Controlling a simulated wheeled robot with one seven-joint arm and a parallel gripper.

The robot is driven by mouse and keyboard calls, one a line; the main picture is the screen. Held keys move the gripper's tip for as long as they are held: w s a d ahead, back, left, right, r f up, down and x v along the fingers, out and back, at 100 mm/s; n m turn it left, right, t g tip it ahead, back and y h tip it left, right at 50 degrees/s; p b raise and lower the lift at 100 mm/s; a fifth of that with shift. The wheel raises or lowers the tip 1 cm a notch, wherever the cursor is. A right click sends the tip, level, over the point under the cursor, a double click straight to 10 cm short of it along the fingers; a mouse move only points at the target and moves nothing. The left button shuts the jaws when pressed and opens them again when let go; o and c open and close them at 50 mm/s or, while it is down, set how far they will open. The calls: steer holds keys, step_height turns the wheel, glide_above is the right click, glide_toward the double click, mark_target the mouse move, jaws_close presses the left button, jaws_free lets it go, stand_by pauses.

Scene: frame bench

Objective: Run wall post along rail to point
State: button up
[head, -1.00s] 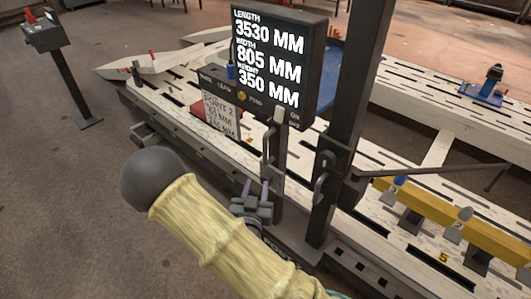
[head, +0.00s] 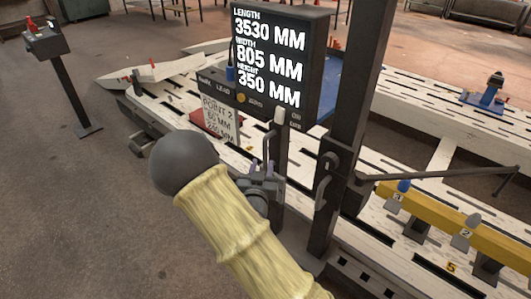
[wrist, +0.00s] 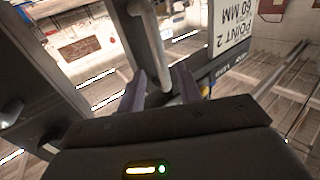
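The dark wall post (head: 350,120) stands upright on the near edge of the bench, with the rail (head: 365,275) at its foot. A grey vertical handle (head: 267,150) is on the post assembly, below the display. It also shows in the wrist view (wrist: 148,40). My gripper (head: 264,172) is at the handle's lower part, partly hidden by my padded arm. In the wrist view my gripper (wrist: 158,90) has its fingers apart, one on each side of the handle, with a visible gap. Whether either finger touches it is unclear.
The display (head: 270,60) reads length 3530, width 805, height 350 mm. A "POINT 2" card (head: 218,118) hangs below its left side. A yellow beam (head: 440,215) with numbered holders lies right of the post. A pedestal box (head: 45,40) stands at left; floor there is clear.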

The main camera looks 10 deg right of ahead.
mark_target(265, 155)
steer(key=x, duration=0.6)
steer(key=shift+w+d, duration=0.1)
steer(key=shift+w, duration=0.25)
steer(key=shift+c, duration=0.3)
jaws_close()
